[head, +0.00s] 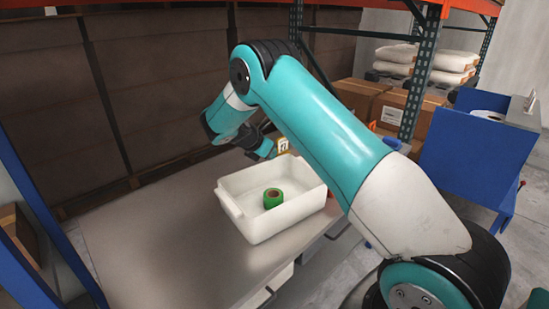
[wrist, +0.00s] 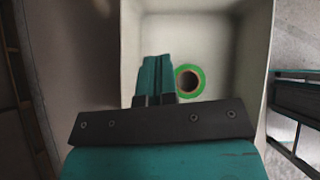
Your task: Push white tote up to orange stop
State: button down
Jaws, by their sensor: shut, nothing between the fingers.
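The white tote (head: 285,219) stands upright on the grey bench, with a green tape roll (head: 272,198) lying inside it. My gripper (head: 266,150) is at the tote's far side in the head view, seemingly above its rim. In the wrist view the shut, empty fingers (wrist: 155,76) overlap the inside of the tote (wrist: 131,45), just left of the tape roll (wrist: 189,81). I cannot tell how high the tips are or whether they touch the tote.
The bench top (head: 150,255) is clear to the left of the tote. Dark brown stacked panels (head: 170,100) line the back. Cardboard boxes (head: 405,105) and a blue cart (head: 480,150) are at the right. A blue post (head: 50,215) rises at the left.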

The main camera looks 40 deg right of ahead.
jog(key=c, duration=1.3)
grip_release()
jog(key=shift+a+r, duration=0.2)
jog(key=shift+a, duration=0.1)
jog(key=shift+o, duration=0.3)
jog(key=s+a+r+m+t+y, duration=0.1)
jog(key=s+a+r+m+y, duration=0.1)
jog(key=a+r, duration=0.3)
jog(key=a+m+y, duration=0.1)
jog(key=a, duration=0.2)
jog(key=shift+s+a+r+t+y, duration=0.2)
jog(key=shift+a+r+t+y, duration=0.1)
jog(key=shift+a+r, duration=0.1)
jog(key=s+a+r+m+y, duration=0.3)
jog(key=s+a+r, duration=0.1)
jog(key=s+a, duration=0.45)
jog(key=s+a+r+m+y, duration=0.3)
jog(key=s+a+r+y, duration=0.15)
jog(key=s+a, duration=0.45)
jog(key=s+a+r+m+g+y, duration=0.1)
jog(key=s+a, duration=0.1)
jog(key=s, duration=0.6)
jog(key=s+a+r+m+g+y, duration=0.1)
jog(key=s+a+m, duration=0.1)
jog(key=s, duration=0.7)
jog(key=shift+s+a+g, duration=0.25)
jog(key=shift+a+g, duration=0.05)
jog(key=shift+a, duration=0.25)
